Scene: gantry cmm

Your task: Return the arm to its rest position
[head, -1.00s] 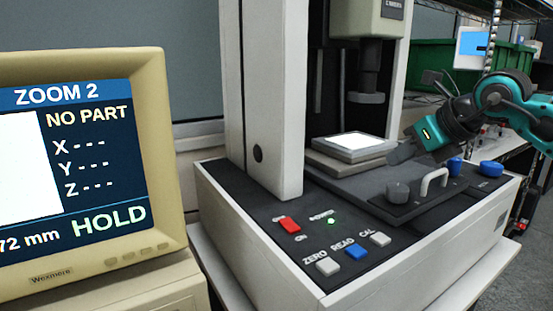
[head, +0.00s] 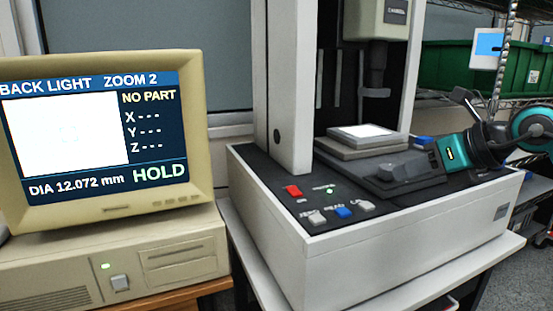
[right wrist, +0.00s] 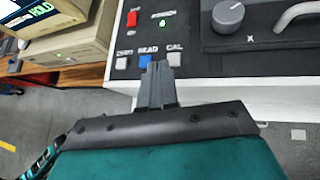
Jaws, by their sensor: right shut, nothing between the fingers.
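My right gripper (head: 410,168) comes in from the right in the head view, teal and dark, in front of the right part of the measuring machine (head: 370,235). In the right wrist view its two grey fingers (right wrist: 160,68) are together and hold nothing. They overlap the machine's front edge in that view, just below the blue READ button (right wrist: 146,61) and the white CAL button (right wrist: 174,58); I cannot tell the exact gap. My left gripper is not in view.
The lit stage plate (head: 362,132) is empty under the column head (head: 378,20). A beige monitor (head: 100,215) at left reads "NO PART", "DIA 12.072 mm" and "HOLD". A dark knob (right wrist: 228,18) is on the panel. A green bin (head: 460,70) sits on the rack behind.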

